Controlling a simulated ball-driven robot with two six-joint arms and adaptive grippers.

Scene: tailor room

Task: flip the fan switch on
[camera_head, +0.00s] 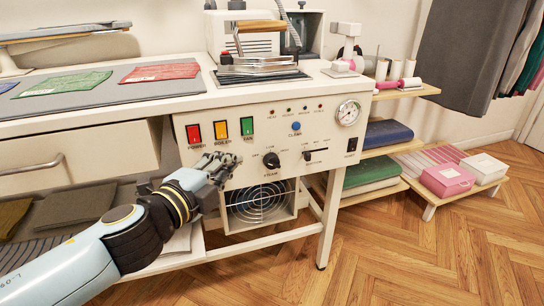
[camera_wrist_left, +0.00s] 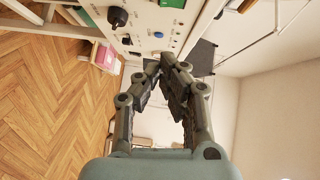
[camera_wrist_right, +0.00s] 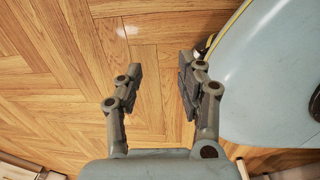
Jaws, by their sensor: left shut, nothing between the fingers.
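The green fan switch (camera_head: 247,126) is the rightmost of three coloured rocker switches on the cream control panel (camera_head: 225,112), above the label FAN. Part of a green switch also shows at the top edge of the left wrist view (camera_wrist_left: 173,3). Which way the fan switch is tipped is too small to tell. My left gripper (camera_head: 223,163) is shut and empty, in front of the panel just below and left of the fan switch. No contact with it shows. My right gripper (camera_wrist_right: 160,68) is open and empty above the wooden floor, seen only in the right wrist view.
A red power switch (camera_head: 193,133) and yellow boiler switch (camera_head: 220,129) sit left of the fan switch. A steam knob (camera_head: 271,160) is to the lower right. A fan grille (camera_head: 258,203) is below. An iron (camera_head: 258,62) stands on the tabletop above.

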